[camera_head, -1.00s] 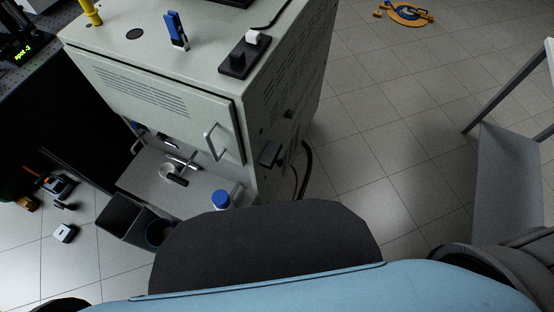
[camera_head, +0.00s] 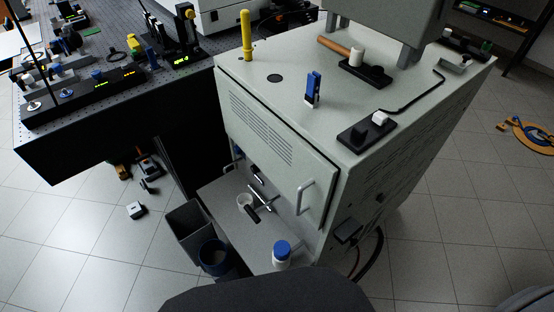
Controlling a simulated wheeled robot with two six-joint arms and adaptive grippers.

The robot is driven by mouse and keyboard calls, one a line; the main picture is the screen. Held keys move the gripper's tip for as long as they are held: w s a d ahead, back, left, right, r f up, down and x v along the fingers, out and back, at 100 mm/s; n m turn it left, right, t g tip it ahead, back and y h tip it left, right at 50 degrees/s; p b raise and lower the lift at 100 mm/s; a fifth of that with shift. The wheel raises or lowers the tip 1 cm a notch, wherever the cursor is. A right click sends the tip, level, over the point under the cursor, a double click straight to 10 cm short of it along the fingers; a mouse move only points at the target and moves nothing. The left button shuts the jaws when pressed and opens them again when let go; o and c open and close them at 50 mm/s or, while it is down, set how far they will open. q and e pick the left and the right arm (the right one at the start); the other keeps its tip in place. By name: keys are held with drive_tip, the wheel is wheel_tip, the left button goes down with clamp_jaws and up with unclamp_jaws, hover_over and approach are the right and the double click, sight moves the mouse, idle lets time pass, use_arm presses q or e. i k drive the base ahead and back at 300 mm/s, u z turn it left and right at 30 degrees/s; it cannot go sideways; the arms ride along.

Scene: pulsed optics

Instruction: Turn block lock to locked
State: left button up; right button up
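No part in view is clearly marked as the block lock. A pale grey cabinet (camera_head: 232,72) stands in the middle. On its top near the right edge lies a black block (camera_head: 352,139) with a black knob and a white knob (camera_head: 379,118). A second black block (camera_head: 366,73) with a white cylinder lies farther back. A small dark box (camera_head: 347,232) sticks out of the cabinet's right side, below the front handle (camera_head: 306,196). Lock position cannot be read. Neither of my grippers is in view.
A blue clip-like tool (camera_head: 312,88) and a yellow post (camera_head: 246,35) stand on the cabinet top. A white bottle with blue lid (camera_head: 281,254) stands on the lower shelf. Dark bins (camera_head: 187,226) stand at left. Floor to the right is mostly open, with a cable beside the cabinet.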

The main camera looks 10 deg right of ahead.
sight(381, 197)
drive_tip(key=u, duration=0.2)
drive_tip(key=k, duration=0.85)
drive_tip(key=z, duration=0.95)
drive_tip(key=i, duration=0.45)
drive_tip(key=u, duration=0.15)
drive_tip(key=k, duration=0.5)
drive_tip(key=z, duration=0.65)
drive_tip(key=i, duration=0.75)
drive_tip(key=u, duration=1.55)
